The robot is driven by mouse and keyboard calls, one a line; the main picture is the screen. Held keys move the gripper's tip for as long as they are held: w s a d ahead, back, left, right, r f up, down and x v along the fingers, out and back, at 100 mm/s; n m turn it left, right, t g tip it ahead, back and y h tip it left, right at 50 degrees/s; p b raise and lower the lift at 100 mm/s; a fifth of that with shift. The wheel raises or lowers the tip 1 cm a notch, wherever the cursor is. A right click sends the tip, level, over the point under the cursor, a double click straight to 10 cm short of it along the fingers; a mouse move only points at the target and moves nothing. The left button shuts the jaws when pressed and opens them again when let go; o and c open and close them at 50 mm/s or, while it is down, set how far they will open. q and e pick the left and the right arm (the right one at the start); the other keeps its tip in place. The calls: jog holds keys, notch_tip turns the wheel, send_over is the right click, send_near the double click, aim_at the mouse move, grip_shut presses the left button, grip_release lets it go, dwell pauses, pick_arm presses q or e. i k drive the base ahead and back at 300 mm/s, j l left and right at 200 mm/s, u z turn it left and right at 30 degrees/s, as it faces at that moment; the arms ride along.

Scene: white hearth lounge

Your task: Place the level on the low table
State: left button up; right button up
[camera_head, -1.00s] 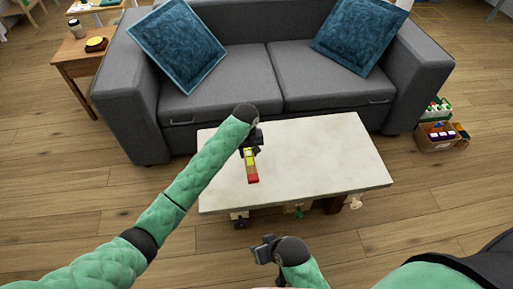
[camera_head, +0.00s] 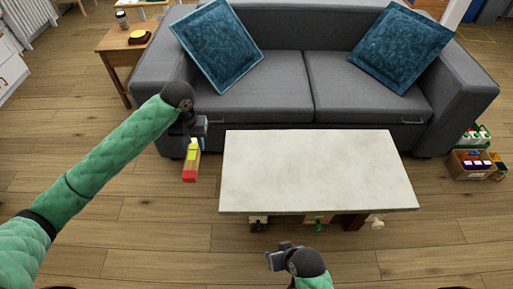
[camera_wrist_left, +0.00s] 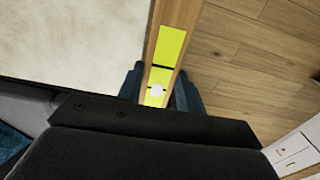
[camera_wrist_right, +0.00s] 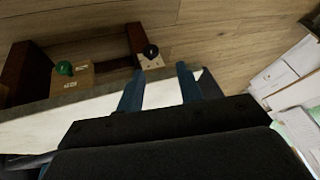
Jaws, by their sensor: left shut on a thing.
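The level (camera_head: 191,165) is a short bar with wooden sides, yellow faces and a red end. My left gripper (camera_head: 193,134) is shut on it near one end, and the red end points toward me. In the left wrist view the level (camera_wrist_left: 170,45) lies between the two fingers (camera_wrist_left: 157,92). The low table (camera_head: 320,172) has a pale, bare top. In the head view the level shows just left of the table's left edge, over the floor. The table (camera_wrist_left: 70,40) also shows beside the level in the left wrist view. My right gripper (camera_head: 276,256) is open and empty near the table's front edge.
A grey sofa (camera_head: 290,90) with two blue cushions stands behind the table. A side table (camera_head: 125,42) is at the back left. A box of items (camera_head: 470,165) sits on the floor at the right. Knobs or small parts (camera_head: 377,222) show under the tabletop.

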aim_at(318, 181)
jog(key=i+j, duration=0.2)
jog(key=j, duration=0.15)
jog(key=i+j, duration=0.2)
jog(key=j, duration=0.2)
jog(key=i+j+z, duration=0.1)
jog(key=j, duration=0.25)
jog(key=i+j, duration=0.3)
jog(key=j+z, duration=0.2)
jog(key=z, duration=2.05)
